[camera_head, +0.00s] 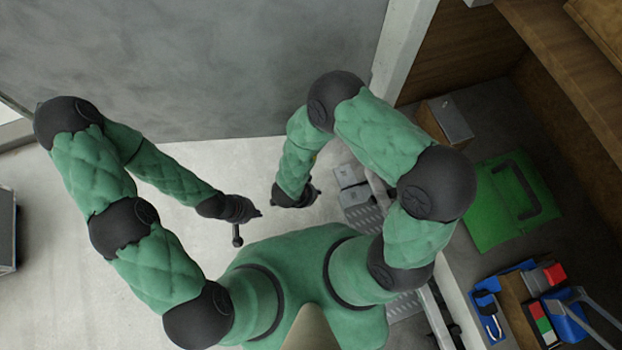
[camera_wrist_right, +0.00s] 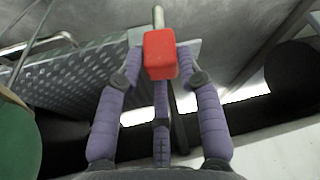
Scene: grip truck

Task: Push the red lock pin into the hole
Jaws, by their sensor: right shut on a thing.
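The red lock pin (camera_wrist_right: 160,54) shows in the right wrist view as a red block with a grey metal rod (camera_wrist_right: 158,17) at its far end. My right gripper (camera_wrist_right: 162,72) has its purple fingers around the red block and is shut on it. In the head view my right gripper (camera_head: 275,197) is dark and small, and the pin cannot be made out there. The hole cannot be made out in either view. My left gripper (camera_head: 252,212) is near the middle of the head view, to the left of the right one. Its fingers are too small to read.
A perforated metal step (camera_wrist_right: 75,78) lies left of the pin in the right wrist view. At the right of the head view are a green case (camera_head: 495,215), a wooden box (camera_head: 445,118) and blue tool holders (camera_head: 488,310). The pale floor (camera_head: 60,190) at left is mostly clear.

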